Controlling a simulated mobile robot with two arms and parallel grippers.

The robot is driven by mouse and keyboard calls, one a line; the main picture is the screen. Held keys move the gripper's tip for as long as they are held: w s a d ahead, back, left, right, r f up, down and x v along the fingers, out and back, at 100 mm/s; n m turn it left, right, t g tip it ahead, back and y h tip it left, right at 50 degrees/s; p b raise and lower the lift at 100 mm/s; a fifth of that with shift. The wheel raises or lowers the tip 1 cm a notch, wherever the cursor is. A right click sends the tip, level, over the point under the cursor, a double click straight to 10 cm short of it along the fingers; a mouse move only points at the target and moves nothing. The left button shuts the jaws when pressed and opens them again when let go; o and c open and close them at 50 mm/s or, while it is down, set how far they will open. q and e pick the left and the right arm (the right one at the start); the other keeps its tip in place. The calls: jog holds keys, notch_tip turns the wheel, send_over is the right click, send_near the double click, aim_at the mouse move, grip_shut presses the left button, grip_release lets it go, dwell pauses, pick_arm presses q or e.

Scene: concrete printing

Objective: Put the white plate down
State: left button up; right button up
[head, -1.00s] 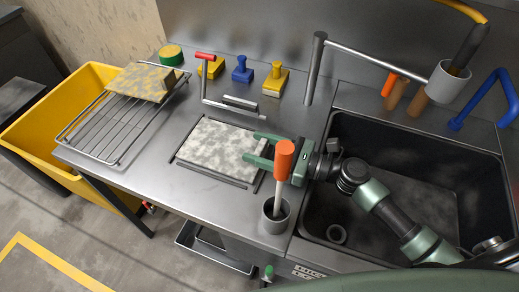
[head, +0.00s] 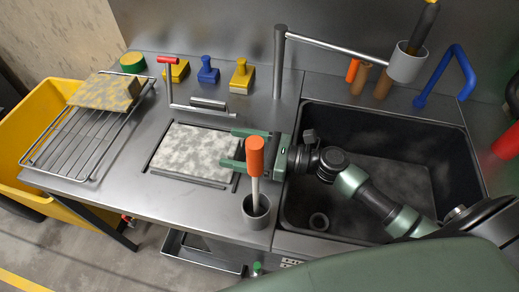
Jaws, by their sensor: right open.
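The white plate (head: 192,151), mottled grey and white, lies flat in a dark-edged recess on the steel worktop. My right gripper (head: 232,149) is at the plate's right edge, with its green fingers open. The fingertips reach over or beside that edge; I cannot tell whether they touch it. An orange-handled tool standing in a grey cup partly covers the gripper. My left gripper is not in view.
A wire rack (head: 78,142) with a yellow-grey slab (head: 106,92) stands at the left. The orange-handled tool (head: 255,157) stands in a cup (head: 256,211) near the front edge. A lever clamp (head: 171,88) is behind the plate. A dark sink (head: 400,118) lies right.

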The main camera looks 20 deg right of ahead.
jog(key=v, duration=1.1)
jog(key=shift+a, duration=0.1)
jog(key=shift+s+f, duration=0.1)
